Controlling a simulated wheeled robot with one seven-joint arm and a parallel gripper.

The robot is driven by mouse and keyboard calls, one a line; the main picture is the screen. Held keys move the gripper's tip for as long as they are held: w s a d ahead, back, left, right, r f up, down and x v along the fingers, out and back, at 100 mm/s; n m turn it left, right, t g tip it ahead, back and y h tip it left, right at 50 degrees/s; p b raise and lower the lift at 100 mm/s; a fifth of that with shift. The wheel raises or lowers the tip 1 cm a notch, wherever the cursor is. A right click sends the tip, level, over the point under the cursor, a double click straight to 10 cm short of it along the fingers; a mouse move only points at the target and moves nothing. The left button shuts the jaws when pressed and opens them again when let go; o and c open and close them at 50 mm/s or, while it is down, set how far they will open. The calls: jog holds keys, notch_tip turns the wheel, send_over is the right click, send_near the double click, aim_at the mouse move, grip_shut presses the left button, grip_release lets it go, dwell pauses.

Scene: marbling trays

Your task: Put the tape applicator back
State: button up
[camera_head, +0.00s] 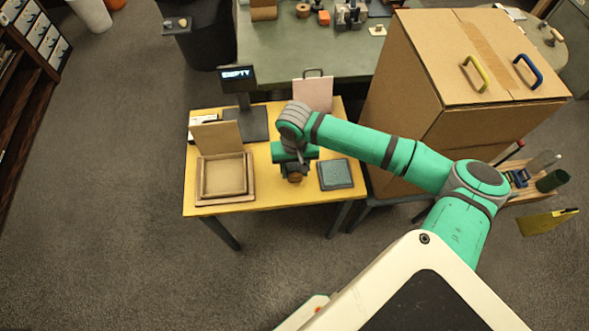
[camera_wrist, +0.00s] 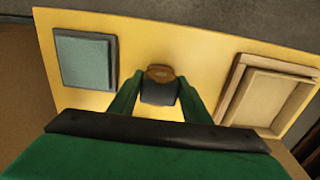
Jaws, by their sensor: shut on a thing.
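My gripper (camera_head: 294,168) is above the yellow table (camera_head: 265,196), between a wooden tray and a blue-grey pad. In the wrist view my gripper (camera_wrist: 158,88) is shut on a small dark thing with a brown end, which looks like the tape applicator (camera_wrist: 158,72). Its brown part also shows below my gripper in the head view, as the tape applicator (camera_head: 295,178). Its upper part is hidden by my gripper. I cannot tell whether it touches the table.
The wooden tray (camera_head: 199,191) stands left and the blue-grey pad (camera_head: 336,174) right. Behind are a display reading EMPTY (camera_head: 237,74) and a pale pink board (camera_head: 313,95). A large cardboard box (camera_head: 420,100) stands right. A green table (camera_head: 290,58) is further back.

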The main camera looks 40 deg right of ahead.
aim_at(294, 169)
jog(key=shift+f, duration=0.15)
jog(key=o, duration=1)
notch_tip(294, 169, up, 12)
jog(key=shift+r, duration=0.2)
jog(key=shift+a, duration=0.1)
